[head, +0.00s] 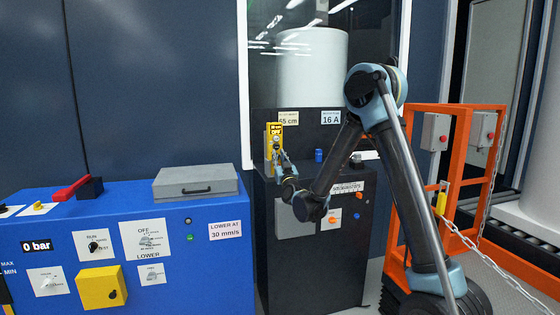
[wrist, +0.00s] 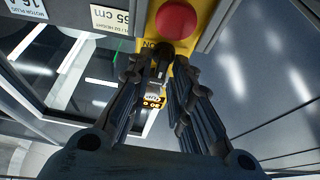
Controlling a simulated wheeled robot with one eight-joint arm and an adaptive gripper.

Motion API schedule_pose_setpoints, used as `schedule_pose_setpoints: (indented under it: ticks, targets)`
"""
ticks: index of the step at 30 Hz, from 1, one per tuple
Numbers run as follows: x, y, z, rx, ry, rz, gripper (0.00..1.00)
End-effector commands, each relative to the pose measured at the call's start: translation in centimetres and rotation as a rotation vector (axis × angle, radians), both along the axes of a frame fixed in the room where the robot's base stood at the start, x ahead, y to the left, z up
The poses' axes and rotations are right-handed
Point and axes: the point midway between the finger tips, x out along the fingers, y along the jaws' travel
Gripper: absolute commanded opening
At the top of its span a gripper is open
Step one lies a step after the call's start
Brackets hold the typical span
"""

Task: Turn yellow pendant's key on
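The yellow pendant (head: 268,141) hangs on the front of the dark cabinet beside the glass. In the wrist view, the pendant (wrist: 157,27) shows a red round button (wrist: 178,18), an "ON" mark, and a dark key (wrist: 158,66) below the button. A small lit display (wrist: 152,102) shows further down. My gripper (wrist: 160,66) is open, with one ribbed finger on each side of the key. I cannot tell whether either finger touches it. In the head view my gripper (head: 279,158) is at the pendant and covers its lower part.
A blue console (head: 190,268) with switches, a red lever (head: 71,188) and a grey box (head: 195,182) stands at left. A blue knob (head: 318,155) sits on the dark cabinet (head: 300,262). An orange frame (head: 462,150) with a chain (head: 488,262) stands at right.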

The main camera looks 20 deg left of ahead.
Motion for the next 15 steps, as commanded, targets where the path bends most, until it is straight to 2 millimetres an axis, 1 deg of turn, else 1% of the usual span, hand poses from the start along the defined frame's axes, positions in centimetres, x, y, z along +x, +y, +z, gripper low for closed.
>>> schedule_pose_setpoints:
  ticks: [10,15]
  targets:
    - [-0.08,0.19,0.05,0.006,0.003,0.002,0.0]
    - [-0.08,0.2,0.06,0.044,0.026,0.002,0.0]
